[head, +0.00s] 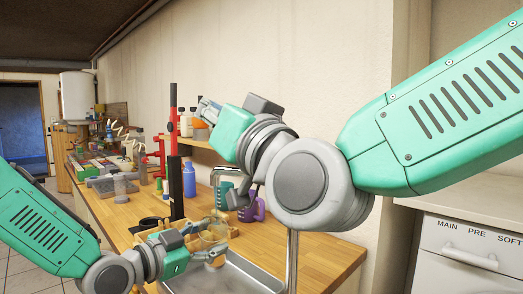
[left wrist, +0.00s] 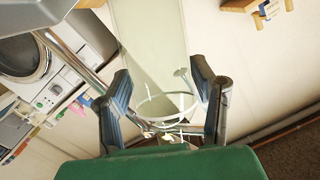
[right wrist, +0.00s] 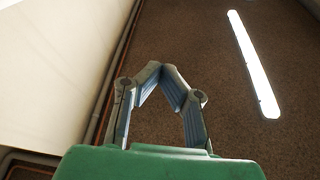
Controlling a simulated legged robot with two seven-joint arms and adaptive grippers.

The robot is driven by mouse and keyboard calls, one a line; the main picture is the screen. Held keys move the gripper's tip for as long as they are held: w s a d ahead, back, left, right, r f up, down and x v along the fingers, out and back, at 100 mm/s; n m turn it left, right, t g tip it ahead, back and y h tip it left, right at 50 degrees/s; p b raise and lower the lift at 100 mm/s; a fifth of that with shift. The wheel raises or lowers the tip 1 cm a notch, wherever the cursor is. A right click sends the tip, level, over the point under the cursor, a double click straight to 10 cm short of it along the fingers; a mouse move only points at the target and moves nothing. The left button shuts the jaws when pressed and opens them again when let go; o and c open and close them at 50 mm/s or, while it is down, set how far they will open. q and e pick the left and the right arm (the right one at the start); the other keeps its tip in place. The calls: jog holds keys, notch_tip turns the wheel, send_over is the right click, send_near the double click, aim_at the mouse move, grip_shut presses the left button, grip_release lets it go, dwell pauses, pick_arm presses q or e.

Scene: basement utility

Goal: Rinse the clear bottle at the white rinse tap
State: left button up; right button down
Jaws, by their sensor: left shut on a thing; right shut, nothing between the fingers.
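My left gripper (head: 212,246) is low in the head view, over the metal basin (head: 262,281). It is shut on the clear bottle (head: 214,230), which looks see-through and faintly yellowish. In the left wrist view the bottle (left wrist: 165,104) shows as a clear round rim between the two fingers; its tilt is hard to tell. A small white fitting (left wrist: 185,76) shows behind it, possibly the rinse tap; I cannot be sure. My right gripper (head: 207,108) is raised in front of the wall shelf. In the right wrist view its fingertips (right wrist: 161,69) meet, with nothing between them.
A chrome post (head: 292,262) rises at the basin's right. A purple handled item (head: 252,211), a blue bottle (head: 189,179) and a red stand (head: 173,135) stand on the wooden counter (head: 330,262). My right arm hides part of the counter and wall. A white appliance (head: 465,262) is at right.

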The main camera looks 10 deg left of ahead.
jog(key=d+f+n+g+h, duration=0.1)
jog(key=d+f+n+g, duration=0.15)
jog(key=d+n, duration=0.65)
jog(key=d+f+n+g+h, duration=0.1)
jog(key=d+f+n+g, duration=0.3)
jog(key=n, duration=0.9)
pick_arm(q)
jog(key=shift+a, duration=0.2)
jog(key=shift+d, duration=0.3)
pick_arm(e)
jog(key=w+a, duration=0.8)
jog(key=w, duration=0.1)
jog(key=shift+w+t, duration=0.35)
jog(key=shift+w, duration=0.05)
pick_arm(q)
jog(key=shift+a, duration=0.1)
pick_arm(e)
jog(key=shift+a, duration=0.1)
